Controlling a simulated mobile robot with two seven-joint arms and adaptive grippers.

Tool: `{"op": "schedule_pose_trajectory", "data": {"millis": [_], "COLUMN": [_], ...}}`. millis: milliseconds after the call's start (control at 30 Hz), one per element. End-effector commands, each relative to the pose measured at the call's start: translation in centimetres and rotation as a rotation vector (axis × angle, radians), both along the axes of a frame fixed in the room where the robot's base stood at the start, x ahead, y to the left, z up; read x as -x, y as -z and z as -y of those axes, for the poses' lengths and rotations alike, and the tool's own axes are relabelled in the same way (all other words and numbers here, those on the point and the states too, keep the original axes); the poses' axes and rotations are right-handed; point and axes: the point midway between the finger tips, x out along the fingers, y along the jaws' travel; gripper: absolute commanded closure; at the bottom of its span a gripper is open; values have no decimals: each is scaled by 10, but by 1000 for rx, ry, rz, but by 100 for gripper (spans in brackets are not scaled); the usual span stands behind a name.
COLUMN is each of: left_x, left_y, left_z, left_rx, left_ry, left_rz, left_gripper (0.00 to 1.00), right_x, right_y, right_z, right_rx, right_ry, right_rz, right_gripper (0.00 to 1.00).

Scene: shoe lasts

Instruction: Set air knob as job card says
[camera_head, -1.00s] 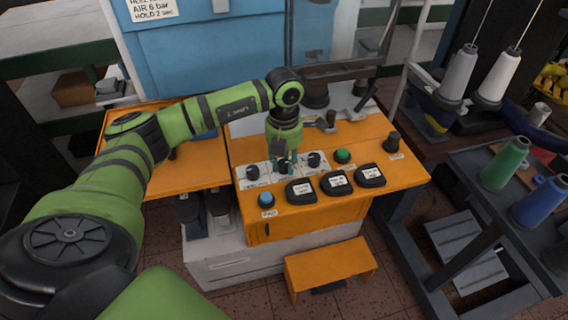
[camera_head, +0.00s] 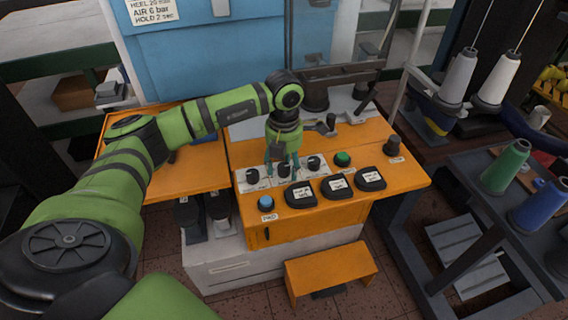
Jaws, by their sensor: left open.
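The job card (camera_head: 155,11) on the blue machine at the top left reads HEEL 20 bar, AIR 6 bar, HOLD 2 sec. Three black knobs sit in a row on white dial plates on the orange console: a left knob (camera_head: 252,176), a middle knob (camera_head: 284,171) and a right knob (camera_head: 313,164). Their labels and pointer settings are too small to read. My left gripper (camera_head: 283,168) points down over the middle knob. Its fingers are spread to either side of it, and I cannot tell whether they touch it. My right gripper is out of view.
The console (camera_head: 220,178) also carries a blue button (camera_head: 266,201), a green button (camera_head: 342,159), several black labelled pads (camera_head: 339,186) and a dark knob (camera_head: 393,145). An orange step (camera_head: 330,270) stands in front. A thread stand with spools (camera_head: 506,165) is at the right.

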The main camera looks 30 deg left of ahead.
Motion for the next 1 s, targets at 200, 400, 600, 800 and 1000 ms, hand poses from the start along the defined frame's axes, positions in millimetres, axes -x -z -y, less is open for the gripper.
{"op": "schedule_pose_trajectory", "data": {"millis": [200, 400, 600, 800, 1000], "left_x": [-1, -1, -1, 0, 0], "left_y": [-22, -66, -102, -119, -121], "left_z": [0, 0, 0, 0, 0], "left_rx": [0, 1, 0, 0, 0], "left_ry": [0, 1, 1, 0, 0], "left_rz": [5, 7, 4, 1, 0], "left_gripper": [44, 44, 44, 44, 44], "right_x": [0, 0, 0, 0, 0], "right_y": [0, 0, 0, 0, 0], "right_z": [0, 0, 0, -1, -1], "right_rx": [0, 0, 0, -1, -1], "right_ry": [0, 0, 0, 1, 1], "right_rz": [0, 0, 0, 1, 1], "right_gripper": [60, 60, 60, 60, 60]}}
